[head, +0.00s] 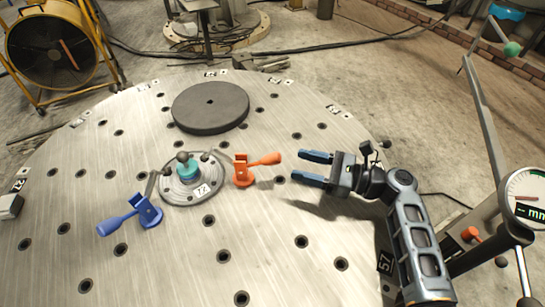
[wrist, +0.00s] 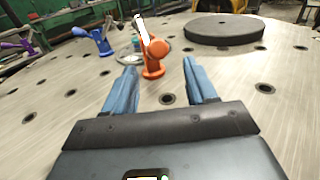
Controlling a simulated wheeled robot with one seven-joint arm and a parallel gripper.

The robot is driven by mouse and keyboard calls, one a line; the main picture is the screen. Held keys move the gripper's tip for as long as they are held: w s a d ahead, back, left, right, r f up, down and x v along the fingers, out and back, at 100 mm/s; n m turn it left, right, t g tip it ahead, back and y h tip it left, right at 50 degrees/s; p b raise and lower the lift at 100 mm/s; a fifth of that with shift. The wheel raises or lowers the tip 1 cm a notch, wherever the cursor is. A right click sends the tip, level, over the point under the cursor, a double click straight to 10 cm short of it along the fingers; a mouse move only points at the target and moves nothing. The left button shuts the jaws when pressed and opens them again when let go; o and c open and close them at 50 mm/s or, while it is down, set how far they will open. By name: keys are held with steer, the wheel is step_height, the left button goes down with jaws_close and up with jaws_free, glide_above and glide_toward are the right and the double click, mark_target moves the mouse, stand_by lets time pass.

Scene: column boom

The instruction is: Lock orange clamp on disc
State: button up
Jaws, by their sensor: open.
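The orange clamp (head: 243,172) stands on the round metal table at the right edge of the grey disc (head: 176,193). Its handle sticks out to the right, toward my gripper. My gripper (head: 305,168) is open and empty, to the right of the clamp and apart from it. In the wrist view the clamp (wrist: 154,62) stands beyond and between the fingertips (wrist: 160,75), its round handle end facing me. The disc shows only in part behind it. A teal piece with a grey ball on top (head: 186,168) sits at the disc's middle.
A blue clamp (head: 146,213) stands at the disc's lower left, its handle pointing left. A dark round plate (head: 210,108) lies behind the disc. The table (head: 150,270) has many holes and is clear in front. A dial gauge (head: 524,195) stands at the far right.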

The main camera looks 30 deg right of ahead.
mark_target(274, 159)
steer(key=shift+w+a, duration=0.25)
steer(key=shift+a, duration=0.35)
steer(key=x, duration=0.6)
steer(key=shift+w+a+p, duration=0.2)
steer(key=shift+w+p, duration=0.1)
jaws_close()
